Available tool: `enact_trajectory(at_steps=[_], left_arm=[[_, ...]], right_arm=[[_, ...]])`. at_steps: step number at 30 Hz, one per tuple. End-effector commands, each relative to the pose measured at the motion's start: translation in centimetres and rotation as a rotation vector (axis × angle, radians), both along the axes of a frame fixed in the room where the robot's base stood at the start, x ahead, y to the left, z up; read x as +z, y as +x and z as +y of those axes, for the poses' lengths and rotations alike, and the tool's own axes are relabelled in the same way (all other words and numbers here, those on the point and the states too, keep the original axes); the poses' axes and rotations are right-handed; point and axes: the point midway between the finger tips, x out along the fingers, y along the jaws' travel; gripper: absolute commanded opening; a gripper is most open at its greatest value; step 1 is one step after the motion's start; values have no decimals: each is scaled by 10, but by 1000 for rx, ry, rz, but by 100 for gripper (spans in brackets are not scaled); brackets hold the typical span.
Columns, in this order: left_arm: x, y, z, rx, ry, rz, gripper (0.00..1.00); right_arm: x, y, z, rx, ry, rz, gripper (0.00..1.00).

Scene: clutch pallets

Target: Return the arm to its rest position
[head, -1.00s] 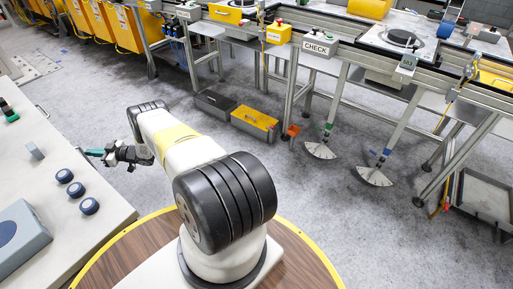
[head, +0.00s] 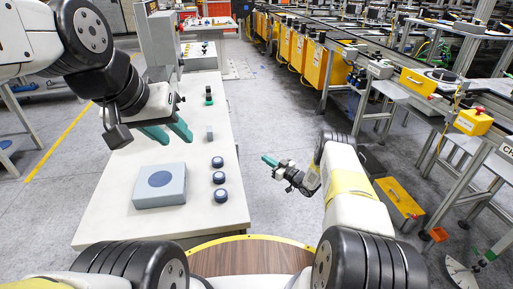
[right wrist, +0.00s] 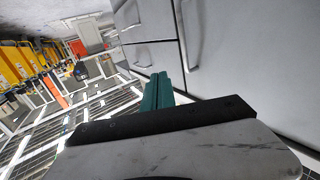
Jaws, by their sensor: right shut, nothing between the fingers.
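My right arm reaches out over the floor to the right of the white table (head: 110,215). Its gripper (head: 268,160) is shut and empty, with teal fingers pointing left, just off the table's right edge. In the right wrist view the teal fingers (right wrist: 157,92) lie together in front of white drawer fronts (right wrist: 225,45). My left gripper (head: 167,133) comes in from the upper left. Its two teal fingers are apart with nothing between them, and in the picture they sit just above the grey box with a blue disc (head: 150,196).
Several dark blue round knobs (head: 219,178) line the table's right side, near a small grey block (head: 209,132) and a green-and-black part (head: 208,95). A yellow-topped bin (head: 397,199) stands on the floor at right, by the conveyor frames. Grey floor between is clear.

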Motion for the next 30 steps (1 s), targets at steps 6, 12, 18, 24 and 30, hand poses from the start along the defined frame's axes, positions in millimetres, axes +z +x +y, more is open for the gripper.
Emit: enact_trajectory(at_steps=[6, 12, 18, 24, 30], left_arm=[[0, 0, 0, 0, 0, 0, 36], [0, 0, 0, 0, 0, 0, 36], [0, 0, 0, 0, 0, 0, 36], [0, 0, 0, 0, 0, 0, 36], [0, 0, 0, 0, 0, 0, 36]], right_arm=[[5, -4, -18, -7, -6, -1, 0], [69, 38, -41, -101, -92, 19, 0], [177, 74, -74, -264, -209, 87, 0], [282, 66, -100, -413, -283, 182, 0], [374, 18, -114, -532, -320, 298, 0]])
